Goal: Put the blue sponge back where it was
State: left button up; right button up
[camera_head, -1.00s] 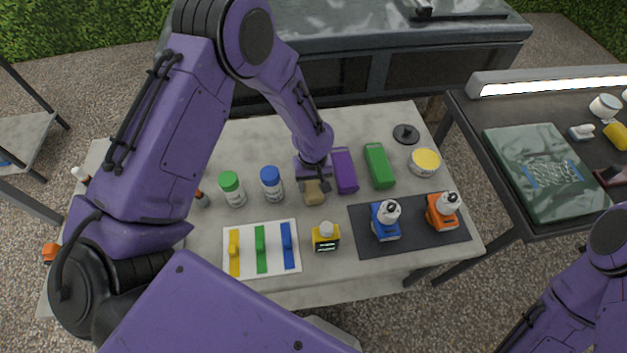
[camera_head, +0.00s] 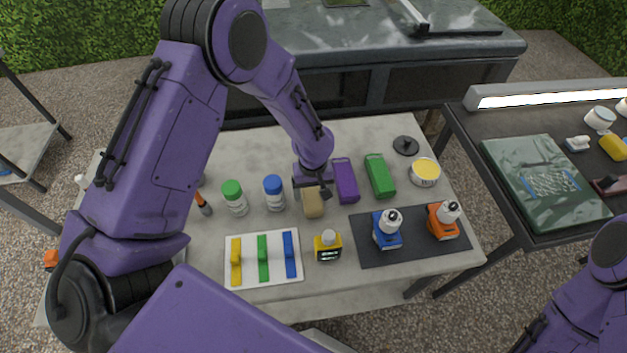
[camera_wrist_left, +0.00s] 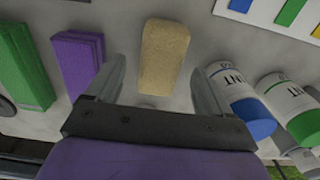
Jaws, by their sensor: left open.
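I cannot pick out a blue sponge for certain in either view. A tan sponge-like block (camera_head: 314,204) lies on the grey table, left of a purple block (camera_head: 346,180) and a green block (camera_head: 380,176). My left gripper (camera_head: 312,192) is open and empty at the far end of the tan block. In the left wrist view, the tan block (camera_wrist_left: 164,55) lies ahead, between the lines of the open fingers (camera_wrist_left: 158,85). My right arm shows at the lower right of the head view, its gripper out of sight.
Bottles with green (camera_head: 232,188) and blue (camera_head: 272,184) caps stand left of my gripper. A white board (camera_head: 250,273) with yellow, green and blue strips lies in front. A dark side table (camera_head: 470,125) stands right.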

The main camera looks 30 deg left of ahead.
aim_at(313, 198)
pick_arm(q)
notch_tip(313, 198, up, 10)
jog(key=b, duration=0.1)
jog(key=shift+f, duration=0.2)
